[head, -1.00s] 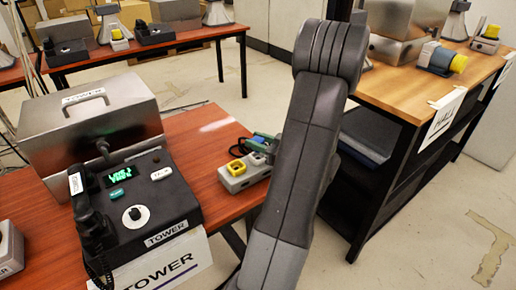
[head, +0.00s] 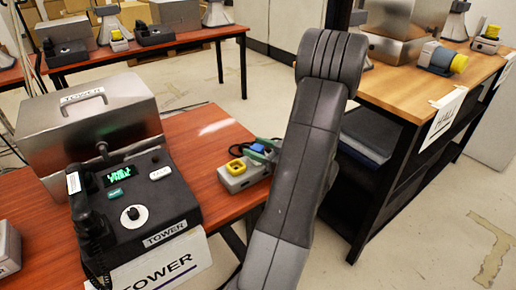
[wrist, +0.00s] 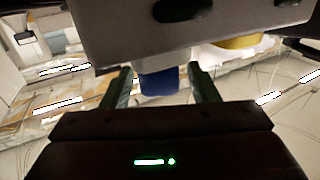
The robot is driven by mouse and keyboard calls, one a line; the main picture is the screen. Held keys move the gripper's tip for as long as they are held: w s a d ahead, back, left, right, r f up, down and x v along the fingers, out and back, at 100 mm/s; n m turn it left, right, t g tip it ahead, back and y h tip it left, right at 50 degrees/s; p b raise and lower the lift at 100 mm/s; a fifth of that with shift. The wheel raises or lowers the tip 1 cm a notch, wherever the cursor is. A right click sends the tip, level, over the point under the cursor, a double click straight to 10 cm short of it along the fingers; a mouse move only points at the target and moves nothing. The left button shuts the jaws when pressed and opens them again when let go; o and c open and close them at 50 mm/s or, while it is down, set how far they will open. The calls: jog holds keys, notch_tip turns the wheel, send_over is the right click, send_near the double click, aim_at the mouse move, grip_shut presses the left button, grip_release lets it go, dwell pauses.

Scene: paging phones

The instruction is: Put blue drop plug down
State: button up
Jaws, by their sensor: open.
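The blue drop plug (wrist: 160,82) shows in the wrist view as a short blue cylinder between the two green fingers of my gripper (wrist: 164,88), with a gap on each side. It meets the edge of a grey block (wrist: 200,25), which hides its far end. In the head view the blue plug (head: 257,148) is a small patch beside my gripper (head: 264,147), at the grey block with the yellow socket (head: 236,166). My gripper is open around the plug. My arm hides part of this spot.
The TOWER phone (head: 135,205) and a metal case (head: 88,125) stand to the left on the red-brown table (head: 215,131). Floor shows between the tables.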

jog(key=shift+r, duration=0.3)
jog(key=shift+d+r+p, duration=0.1)
jog(key=shift+d+p, duration=0.1)
jog(key=shift+p, duration=0.15)
jog(key=v, duration=1.1)
jog(key=shift+s+d, duration=0.15)
jog(key=shift+d, duration=0.15)
dwell(2.1)
